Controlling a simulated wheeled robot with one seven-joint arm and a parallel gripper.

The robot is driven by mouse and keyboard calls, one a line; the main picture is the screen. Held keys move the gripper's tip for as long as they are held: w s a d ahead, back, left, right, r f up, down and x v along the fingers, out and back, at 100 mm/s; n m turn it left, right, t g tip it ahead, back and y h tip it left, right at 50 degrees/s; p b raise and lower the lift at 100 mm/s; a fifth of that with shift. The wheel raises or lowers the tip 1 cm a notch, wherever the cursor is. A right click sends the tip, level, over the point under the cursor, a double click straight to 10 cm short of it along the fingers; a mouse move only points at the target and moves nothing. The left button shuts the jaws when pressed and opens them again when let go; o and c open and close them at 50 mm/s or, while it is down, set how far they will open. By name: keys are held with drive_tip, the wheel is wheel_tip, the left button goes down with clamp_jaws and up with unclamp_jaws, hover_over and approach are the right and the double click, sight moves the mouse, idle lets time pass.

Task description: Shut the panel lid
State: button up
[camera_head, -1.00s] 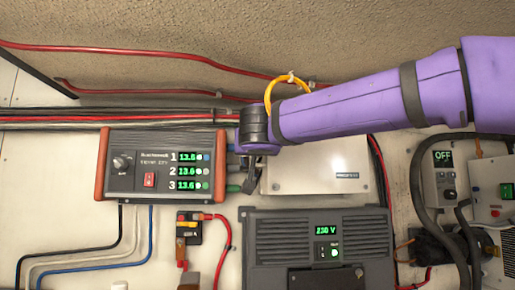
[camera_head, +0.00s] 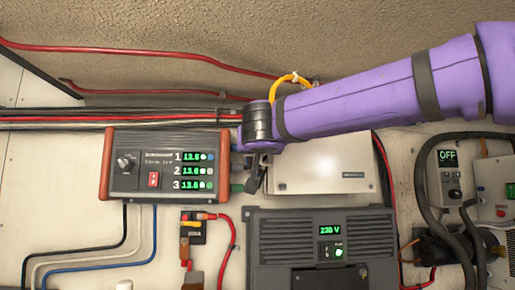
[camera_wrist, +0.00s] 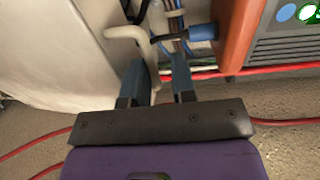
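The panel lid appears to be the front of the pale box (camera_head: 325,165) at the middle of the wall; a small dark label is on its lower right. My arm covers its top left. In the wrist view its pale rounded side (camera_wrist: 50,45) fills the left. My gripper (camera_head: 254,178) is at the box's left edge, in the gap beside the orange-ended unit. Contact and the lid's exact angle cannot be told.
The orange-ended unit (camera_head: 165,165) with green readouts stands close left of my gripper. A dark inverter (camera_head: 290,235) is just below the box. Red cables (camera_head: 150,50) run above, a yellow loop (camera_head: 278,85) is behind my arm, and thick black hoses (camera_head: 420,200) hang at right.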

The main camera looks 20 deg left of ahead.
drive_tip(key=v, duration=0.9)
drive_tip(key=shift+s, duration=0.45)
drive_tip(key=shift+w, duration=0.1)
